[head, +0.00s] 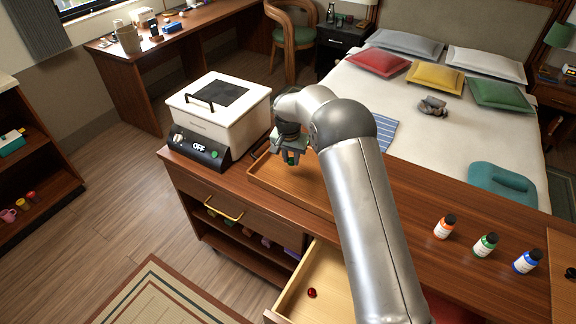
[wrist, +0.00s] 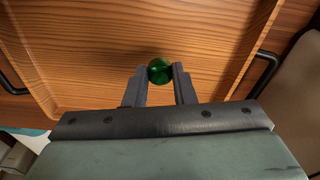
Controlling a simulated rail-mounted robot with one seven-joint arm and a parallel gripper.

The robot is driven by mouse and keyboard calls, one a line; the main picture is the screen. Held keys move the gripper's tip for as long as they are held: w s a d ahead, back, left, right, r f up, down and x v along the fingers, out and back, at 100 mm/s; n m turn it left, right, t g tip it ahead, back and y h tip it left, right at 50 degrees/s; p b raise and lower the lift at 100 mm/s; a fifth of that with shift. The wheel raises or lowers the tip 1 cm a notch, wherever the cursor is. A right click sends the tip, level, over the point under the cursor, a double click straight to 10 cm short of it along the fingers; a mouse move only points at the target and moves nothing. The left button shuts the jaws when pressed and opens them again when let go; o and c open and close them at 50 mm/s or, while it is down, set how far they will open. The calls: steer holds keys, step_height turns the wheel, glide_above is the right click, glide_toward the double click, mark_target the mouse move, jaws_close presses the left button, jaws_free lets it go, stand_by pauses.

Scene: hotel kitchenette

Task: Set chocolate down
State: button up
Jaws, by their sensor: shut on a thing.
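A green shiny ball-shaped chocolate (wrist: 160,70) is between the two fingertips of my gripper (wrist: 160,82) in the wrist view. My gripper is shut on it. In the head view my gripper (head: 291,156) points down above the wooden tray (head: 268,182) on the counter; the green chocolate cannot be made out clearly there. The wrist view shows the bare wood floor of the tray (wrist: 90,60) beneath the chocolate, with raised edges and dark handles at the sides. I cannot tell how high the chocolate is above the tray floor.
A white cooker (head: 220,110) with an "OFF" panel stands left of the tray. The drawer (head: 322,275) below is open, with a small red ball (head: 312,293) in it. Several bottles, including an orange-labelled one (head: 445,227), stand on the counter (head: 410,200) at right.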

mark_target(288, 171)
steer(key=f, duration=0.1)
steer(key=w+a+f, duration=0.1)
steer(key=w+f, duration=0.1)
steer(key=shift+a, duration=0.25)
steer(key=shift+f+b, duration=0.7)
steer(key=shift+f, duration=0.75)
steer(key=shift+f, duration=0.2)
steer(key=o, duration=1)
steer(key=shift+c, duration=0.2)
steer(key=shift+r, duration=0.1)
steer(key=shift+r, duration=0.1)
